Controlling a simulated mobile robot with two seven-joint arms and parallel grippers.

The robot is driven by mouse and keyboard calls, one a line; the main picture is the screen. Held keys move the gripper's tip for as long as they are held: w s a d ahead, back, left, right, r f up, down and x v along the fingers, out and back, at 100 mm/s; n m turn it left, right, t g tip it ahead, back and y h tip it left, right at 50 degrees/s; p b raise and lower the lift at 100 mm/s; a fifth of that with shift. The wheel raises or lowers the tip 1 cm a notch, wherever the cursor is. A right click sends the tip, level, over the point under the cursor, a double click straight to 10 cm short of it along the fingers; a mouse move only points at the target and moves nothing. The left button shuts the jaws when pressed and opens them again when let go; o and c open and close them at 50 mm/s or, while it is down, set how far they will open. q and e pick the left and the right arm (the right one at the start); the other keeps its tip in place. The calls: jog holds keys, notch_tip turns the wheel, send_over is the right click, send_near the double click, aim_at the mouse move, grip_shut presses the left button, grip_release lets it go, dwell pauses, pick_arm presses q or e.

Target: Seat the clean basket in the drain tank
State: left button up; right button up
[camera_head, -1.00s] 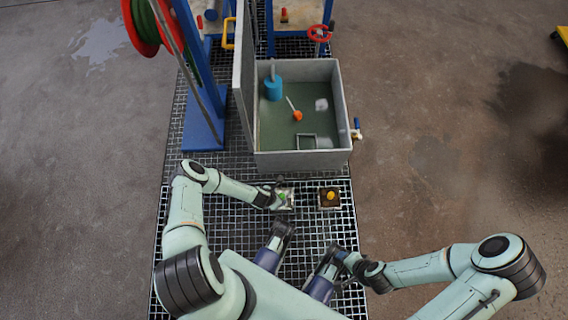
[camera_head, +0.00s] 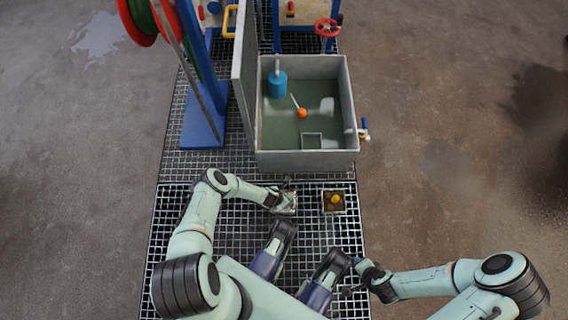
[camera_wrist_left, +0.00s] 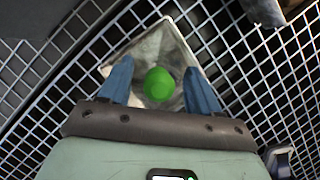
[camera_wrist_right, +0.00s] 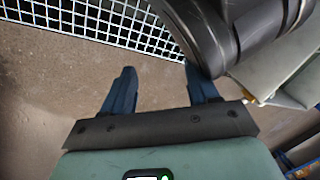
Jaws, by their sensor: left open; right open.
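The pale, square basket with a green knob (camera_wrist_left: 159,84) sits on the floor grating in front of the tank; its light sides also show in the head view (camera_head: 287,209). My left gripper (camera_wrist_left: 157,68) is open above it, with one finger on each side of the knob; I cannot tell whether they touch it. In the head view the gripper hides the knob. The grey drain tank (camera_head: 307,162) stands open beyond, with a small square frame (camera_head: 312,140) on its floor near the front wall. My right gripper (camera_wrist_right: 159,70) is open and empty, low at the right.
A brown-looking basket with a yellow knob (camera_head: 336,199) sits right of the pale one. In the tank are a blue cylinder (camera_head: 276,88) and an orange float (camera_head: 302,113). The raised lid (camera_head: 243,80) and blue hose-reel stand (camera_head: 203,120) are at left; a valve (camera_head: 363,130) juts right.

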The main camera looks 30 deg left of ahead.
pick_arm(q)
jog(key=shift+w+f, duration=0.2)
jog(key=shift+f, duration=0.2)
grip_shut()
jog(key=shift+r, duration=0.1)
